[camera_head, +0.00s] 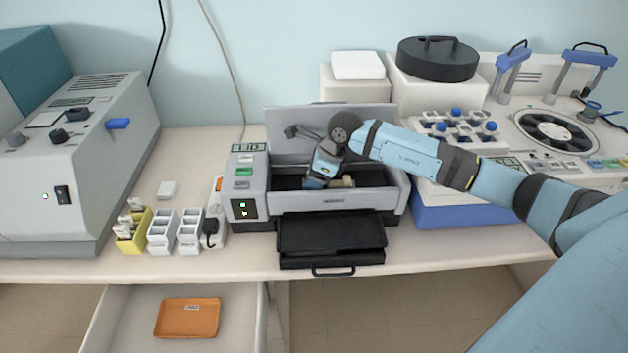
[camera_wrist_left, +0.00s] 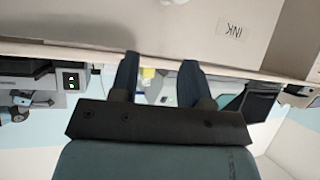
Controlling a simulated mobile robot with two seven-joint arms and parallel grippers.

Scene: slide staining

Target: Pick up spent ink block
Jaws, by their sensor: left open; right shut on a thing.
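The grey printer (camera_head: 240,205) stands open in the middle of the bench, its lid raised. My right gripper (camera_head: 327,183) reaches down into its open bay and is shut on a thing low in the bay. A small beige block (camera_head: 343,182) shows at the fingertips, taken to be the spent ink block; it is mostly hidden by the gripper and the bay wall. My left gripper is outside the head view. In the left wrist view, my left gripper (camera_wrist_left: 158,82) is open, with nothing seen between its fingers.
A black output tray (camera_head: 330,237) juts from the printer's front. An open drawer (camera_head: 130,320) below holds an orange tray (camera_head: 188,317). White racks (camera_head: 162,232) and a yellow rack (camera_head: 132,232) stand left of the printer. An INK label (camera_wrist_left: 232,29) shows in the left wrist view.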

